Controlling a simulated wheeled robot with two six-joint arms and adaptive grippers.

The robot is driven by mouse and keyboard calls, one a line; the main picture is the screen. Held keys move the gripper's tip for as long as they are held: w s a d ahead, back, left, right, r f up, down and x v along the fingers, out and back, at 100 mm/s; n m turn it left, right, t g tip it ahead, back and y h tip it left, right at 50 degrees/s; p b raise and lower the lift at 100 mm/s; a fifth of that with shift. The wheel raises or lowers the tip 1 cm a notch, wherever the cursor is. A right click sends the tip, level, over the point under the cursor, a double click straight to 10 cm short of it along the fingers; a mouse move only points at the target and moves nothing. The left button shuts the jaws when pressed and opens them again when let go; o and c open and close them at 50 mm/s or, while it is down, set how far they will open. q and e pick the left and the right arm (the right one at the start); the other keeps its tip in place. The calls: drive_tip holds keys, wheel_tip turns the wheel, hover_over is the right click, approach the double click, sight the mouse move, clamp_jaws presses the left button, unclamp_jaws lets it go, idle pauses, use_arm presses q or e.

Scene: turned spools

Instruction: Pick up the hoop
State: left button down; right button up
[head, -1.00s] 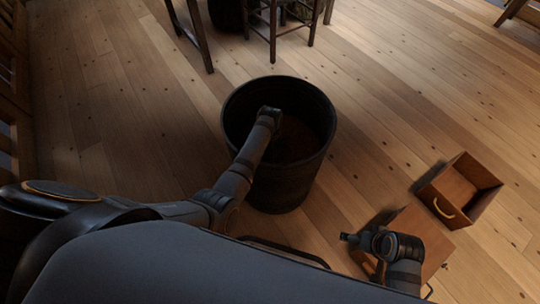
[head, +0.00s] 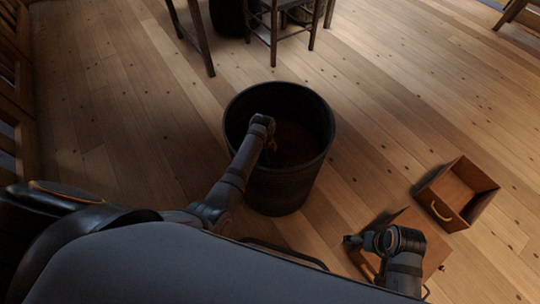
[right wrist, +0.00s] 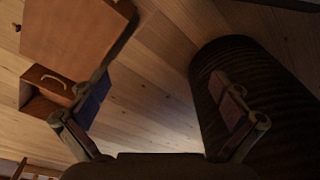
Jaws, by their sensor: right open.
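I cannot make out a hoop in either view. A dark round bin (head: 316,168) stands on the floor, its inside deep in shadow. My left gripper (head: 270,148) hangs down inside the bin's mouth, small and dark, and its fingers cannot be told apart. My right gripper (right wrist: 160,110) is open and empty in the right wrist view, with a blue pad on its left finger. There the ribbed side of the bin (right wrist: 215,65) lies behind the right finger. In the head view the right gripper is near the lower right, mostly hidden by its wrist.
An open wooden drawer (head: 436,184) with a curved handle lies on the floor at the right. A flat-topped wooden piece (right wrist: 70,35) is beside it, partly behind my right arm. Chair legs (head: 273,35) stand at the back. The floor between is clear.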

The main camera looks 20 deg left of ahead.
use_arm(q)
wheel_tip(320, 180, up, 14)
drive_tip(key=p, duration=0.5)
drive_tip(key=shift+s+a, duration=0.3)
drive_tip(key=shift+s, duration=0.05)
use_arm(e)
drive_tip(key=s+d+f, duration=0.1)
drive_tip(key=d+f, duration=0.1)
drive_tip(key=f, duration=0.6)
drive_tip(key=s+d+f+h, duration=0.1)
drive_tip(key=s+d+f, duration=0.1)
drive_tip(key=f, duration=0.6)
drive_tip(key=shift+s+d+f, duration=0.15)
drive_tip(key=shift+s+f, duration=0.05)
